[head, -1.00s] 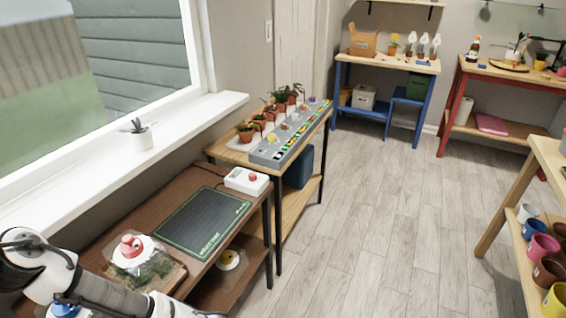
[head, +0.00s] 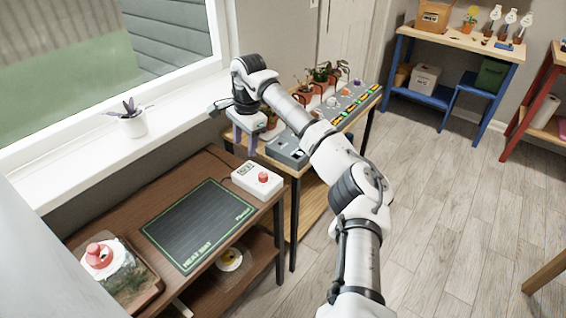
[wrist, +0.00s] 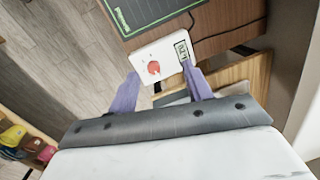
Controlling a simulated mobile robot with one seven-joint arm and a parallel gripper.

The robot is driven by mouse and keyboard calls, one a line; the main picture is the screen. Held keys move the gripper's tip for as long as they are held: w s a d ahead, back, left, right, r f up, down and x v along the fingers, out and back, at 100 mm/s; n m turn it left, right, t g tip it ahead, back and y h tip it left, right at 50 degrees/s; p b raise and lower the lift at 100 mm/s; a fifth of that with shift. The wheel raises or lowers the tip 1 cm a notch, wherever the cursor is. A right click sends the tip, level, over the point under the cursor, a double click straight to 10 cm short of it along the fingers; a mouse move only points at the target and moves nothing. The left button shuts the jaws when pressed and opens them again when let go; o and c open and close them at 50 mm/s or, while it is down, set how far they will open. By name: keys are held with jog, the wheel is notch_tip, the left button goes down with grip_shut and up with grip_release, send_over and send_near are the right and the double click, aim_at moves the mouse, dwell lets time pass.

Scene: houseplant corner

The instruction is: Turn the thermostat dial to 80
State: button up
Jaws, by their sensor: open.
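The thermostat (head: 252,189) is a white box with a red dial (head: 263,178) and a small display (head: 244,169). It sits at the right end of the brown table, beside the heat mat. My gripper (head: 244,146) is open and empty, fingers pointing down, above and behind the thermostat near the wooden shelf's end. In the wrist view the thermostat (wrist: 165,46) lies ahead, with its red dial (wrist: 153,68) between the purple fingers (wrist: 160,76) in the picture. The fingers appear apart from it. The display (wrist: 182,50) shows digits too small to read surely.
A black heat mat (head: 198,222) lies left of the thermostat. A grey panel (head: 345,107) and potted plants (head: 323,72) are on the wooden shelf. A plant pot (head: 132,122) stands on the windowsill.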

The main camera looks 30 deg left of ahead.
aim_at(263, 175)
jog(key=w+d+h, duration=0.1)
jog(key=w+d, duration=0.2)
jog(key=w, duration=0.1)
jog(key=shift+t, duration=0.4)
jog(key=f+p, duration=0.1)
jog(key=f, duration=0.3)
jog(key=f+p, duration=0.1)
jog(key=f, duration=0.4)
jog(key=f+p, duration=0.1)
jog(key=f, duration=0.3)
jog(key=shift+a+f, duration=0.2)
jog(key=shift+a, duration=0.1)
jog(key=c, duration=1)
